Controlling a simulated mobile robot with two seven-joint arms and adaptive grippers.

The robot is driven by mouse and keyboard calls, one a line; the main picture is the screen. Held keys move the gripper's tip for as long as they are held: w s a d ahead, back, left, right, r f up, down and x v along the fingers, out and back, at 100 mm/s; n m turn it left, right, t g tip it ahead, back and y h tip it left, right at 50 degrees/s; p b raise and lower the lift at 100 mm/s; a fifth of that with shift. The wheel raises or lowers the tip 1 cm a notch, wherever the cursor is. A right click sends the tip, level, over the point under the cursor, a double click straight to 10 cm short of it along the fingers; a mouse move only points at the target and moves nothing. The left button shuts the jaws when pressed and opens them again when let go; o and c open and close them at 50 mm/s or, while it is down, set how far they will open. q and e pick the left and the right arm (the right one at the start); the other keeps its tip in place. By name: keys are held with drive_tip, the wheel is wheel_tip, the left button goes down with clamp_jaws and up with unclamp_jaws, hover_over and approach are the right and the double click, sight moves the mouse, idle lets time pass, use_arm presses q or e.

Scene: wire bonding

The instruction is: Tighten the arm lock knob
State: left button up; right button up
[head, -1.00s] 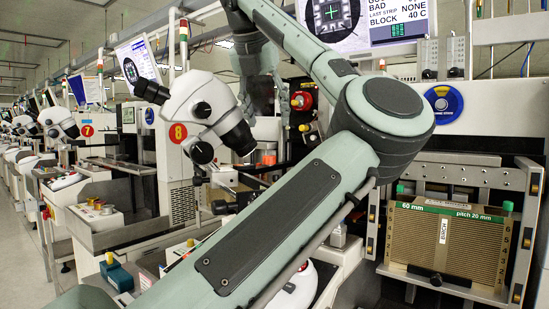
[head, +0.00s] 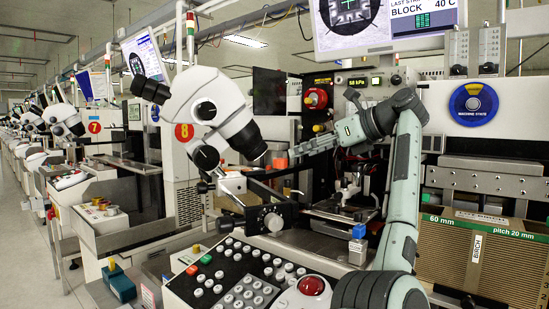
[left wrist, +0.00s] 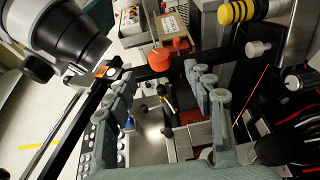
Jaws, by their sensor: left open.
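A red-orange knob (left wrist: 160,58) sits by a black bar in the left wrist view, just beyond and between my fingertips. A red-orange piece (head: 280,161) beside the microscope's lower end in the head view looks like the same knob. My left gripper (head: 298,150) is open, its fingers pointing left toward that piece. In the left wrist view the open fingers (left wrist: 158,74) stand apart on both sides with nothing between them. Contact with the knob cannot be made out. My right gripper is in neither current view.
The white microscope (head: 212,108) stands left of the gripper. A black box with a round dial (head: 272,221) and a keypad panel (head: 240,275) lie below. A red button (head: 316,101) is on the machine face behind. A slotted magazine (head: 475,255) stands at right.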

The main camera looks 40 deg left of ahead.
sight(286, 159)
use_arm(q)
drive_tip(key=x, duration=0.6)
drive_tip(key=shift+s+a+p, duration=0.1)
drive_tip(key=shift+p, duration=0.25)
drive_tip(key=shift+a+f, duration=0.25)
drive_tip(key=shift+a, duration=0.2)
use_arm(e)
drive_tip(key=s+f, duration=0.2)
drive_tip(key=shift+d+f, duration=0.3)
drive_tip(key=shift+f, duration=0.1)
drive_tip(key=shift+w, duration=0.15)
use_arm(q)
drive_tip(key=shift+c, duration=1.2)
drive_tip(key=c, duration=0.9)
use_arm(e)
drive_tip(key=shift+w, duration=0.15)
